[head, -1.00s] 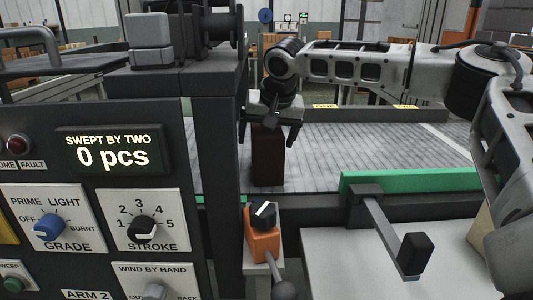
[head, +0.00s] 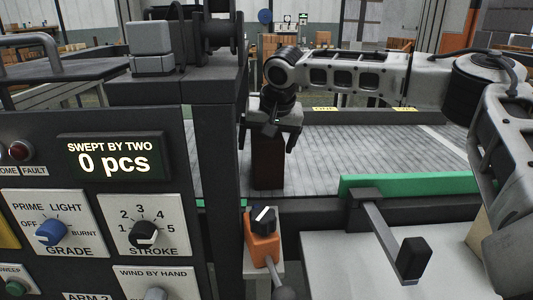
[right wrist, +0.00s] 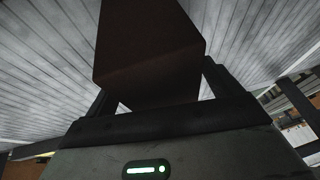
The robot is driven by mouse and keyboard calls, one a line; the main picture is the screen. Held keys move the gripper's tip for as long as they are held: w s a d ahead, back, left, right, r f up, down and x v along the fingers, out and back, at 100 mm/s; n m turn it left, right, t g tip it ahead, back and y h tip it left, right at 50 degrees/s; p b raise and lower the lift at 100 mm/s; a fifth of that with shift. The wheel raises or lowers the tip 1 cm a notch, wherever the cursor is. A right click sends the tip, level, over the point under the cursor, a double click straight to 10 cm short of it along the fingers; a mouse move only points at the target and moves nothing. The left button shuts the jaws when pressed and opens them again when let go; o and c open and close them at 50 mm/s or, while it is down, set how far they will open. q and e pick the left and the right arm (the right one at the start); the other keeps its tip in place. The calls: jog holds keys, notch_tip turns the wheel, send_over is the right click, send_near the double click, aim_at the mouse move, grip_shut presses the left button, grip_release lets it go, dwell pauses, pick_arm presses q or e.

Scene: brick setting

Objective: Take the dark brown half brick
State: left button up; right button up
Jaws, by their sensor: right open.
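The dark brown half brick (head: 268,165) stands upright on the grey slatted belt, just behind the belt's near edge. My right gripper (head: 266,148) hangs over it from above, with one finger on either side of its upper part. The jaws are open. In the right wrist view the brick (right wrist: 150,55) fills the space between the fingers, and a gap shows beside it. I cannot tell whether either finger touches it. My left gripper is not in view.
A control panel (head: 85,205) with knobs and a dark post (head: 217,150) stand close on the left. An orange switch lever (head: 263,245) is in front of the brick. A green rail (head: 410,183) and black-handled crank (head: 413,258) are at right. The belt (head: 370,160) right of the brick is clear.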

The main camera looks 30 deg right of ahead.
jog(key=c, duration=1.7)
jog(key=shift+o, duration=0.2)
